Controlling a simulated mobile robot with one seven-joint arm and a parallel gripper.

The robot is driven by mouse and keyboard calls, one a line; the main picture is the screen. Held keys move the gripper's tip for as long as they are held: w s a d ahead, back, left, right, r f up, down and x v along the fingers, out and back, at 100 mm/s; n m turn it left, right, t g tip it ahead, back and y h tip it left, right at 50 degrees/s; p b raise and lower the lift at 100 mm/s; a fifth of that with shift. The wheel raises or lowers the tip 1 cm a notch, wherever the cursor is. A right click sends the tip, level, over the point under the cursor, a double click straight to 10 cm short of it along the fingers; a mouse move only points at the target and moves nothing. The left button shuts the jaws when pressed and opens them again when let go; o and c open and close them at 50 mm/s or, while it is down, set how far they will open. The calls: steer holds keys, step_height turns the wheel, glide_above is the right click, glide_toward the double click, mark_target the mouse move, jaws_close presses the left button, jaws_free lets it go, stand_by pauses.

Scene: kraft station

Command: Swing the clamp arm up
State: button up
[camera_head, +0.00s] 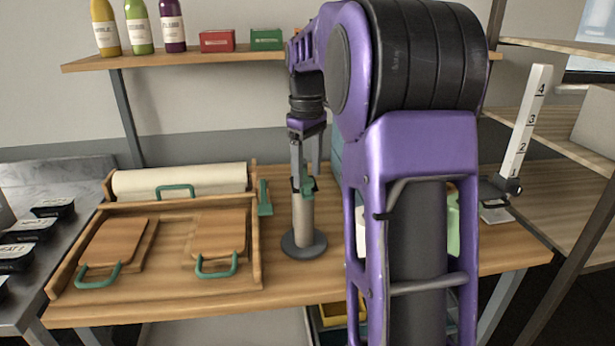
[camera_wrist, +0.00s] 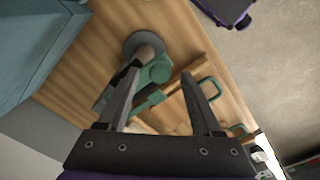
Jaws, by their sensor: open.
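A pale post (camera_head: 304,218) stands upright on a round dark base near the middle of the bench. A green part (camera_head: 308,187) shows at its top, and it also shows in the wrist view (camera_wrist: 158,70). A separate green lever (camera_head: 265,199) stands at the right side of the wooden tray. I cannot tell which green piece is the clamp arm. My gripper (camera_head: 306,176) points down over the post top. In the wrist view my gripper (camera_wrist: 162,72) has its fingers apart, with the post's green part between them in the picture. Contact is unclear.
The wooden tray (camera_head: 150,307) holds a pale roll (camera_head: 180,180) and two boards (camera_head: 112,242) with green handles. A shelf (camera_head: 200,59) with bottles and boxes runs behind. A numbered white post (camera_head: 525,125) stands at right. Bare bench lies in front of the post.

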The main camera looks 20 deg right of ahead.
steer(key=shift+f, duration=0.6)
jaws_close()
stand_by(1.1)
